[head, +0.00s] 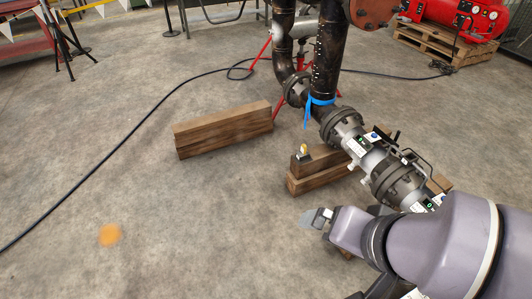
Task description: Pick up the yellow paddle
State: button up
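A small yellow thing (304,148), which may be the yellow paddle, stands on a dark base on top of stacked wooden beams (318,178) beside the pipe. It is too small to make out its exact shape. My gripper (312,218) is at the lower middle, below and slightly right of the yellow thing in the picture and apart from it. The gripper's tip looks grey and flat, and I cannot tell whether its fingers are apart.
A dark flanged pipe (345,130) with blue tape runs down to the right, close to my arm. Another wooden beam (222,130) lies left. A black cable (110,155) crosses the floor. An orange spot (110,235) is on the open concrete at left.

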aim_at(304, 152)
jog(key=i+j+z, duration=0.2)
jog(key=i+j, duration=0.15)
jog(key=i, duration=0.3)
jog(key=i+j+z, duration=0.2)
jog(key=i+j, duration=0.3)
jog(key=i, duration=0.15)
jog(key=i+j+z, duration=0.2)
jog(key=i+j, duration=0.35)
jog(key=i+j+z, duration=0.2)
jog(key=i+j, duration=0.45)
jog(key=i+j+z, duration=0.2)
jog(key=i+j, duration=0.3)
jog(key=j, duration=0.25)
